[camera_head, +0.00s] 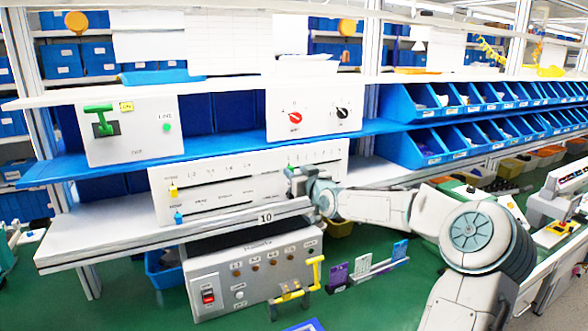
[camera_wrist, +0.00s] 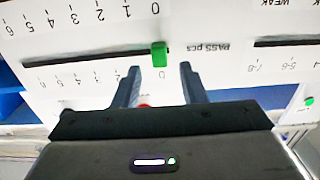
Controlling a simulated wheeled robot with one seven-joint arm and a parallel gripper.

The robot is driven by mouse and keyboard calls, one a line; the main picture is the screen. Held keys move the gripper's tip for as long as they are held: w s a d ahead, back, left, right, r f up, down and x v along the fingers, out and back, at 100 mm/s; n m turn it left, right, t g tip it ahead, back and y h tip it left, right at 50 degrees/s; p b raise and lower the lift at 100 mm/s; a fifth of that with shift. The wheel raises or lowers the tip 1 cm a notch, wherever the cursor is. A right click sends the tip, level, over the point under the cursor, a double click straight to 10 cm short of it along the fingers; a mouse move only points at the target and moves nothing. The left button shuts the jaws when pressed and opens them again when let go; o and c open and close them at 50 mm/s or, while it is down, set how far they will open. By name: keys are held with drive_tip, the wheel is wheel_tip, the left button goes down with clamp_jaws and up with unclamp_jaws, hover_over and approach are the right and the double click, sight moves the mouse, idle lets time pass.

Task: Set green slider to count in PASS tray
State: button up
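The green slider (camera_wrist: 159,54) stands at the 0 end of its dark slot in the wrist view, beside the "PASS pcs" label (camera_wrist: 209,47). The scale runs from 0 to 6 toward the left there, and the lettering is upside down. My gripper (camera_wrist: 160,68) is open, with one finger on each side of the slider and gaps between. In the head view my gripper (camera_head: 297,178) is at the white slider panel (camera_head: 228,178), partly covering it. I cannot tell which thing is the PASS tray.
A yellow slider (camera_head: 173,191) and a blue slider (camera_head: 179,217) are on the panel's left. A box with a green lever (camera_head: 102,121) and one with a red knob (camera_head: 295,118) stand above. Purple pieces (camera_head: 338,275) stand on a lower holder. Blue bins (camera_head: 430,139) fill the right shelves.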

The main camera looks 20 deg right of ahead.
drive_tip(key=shift+w, duration=0.95)
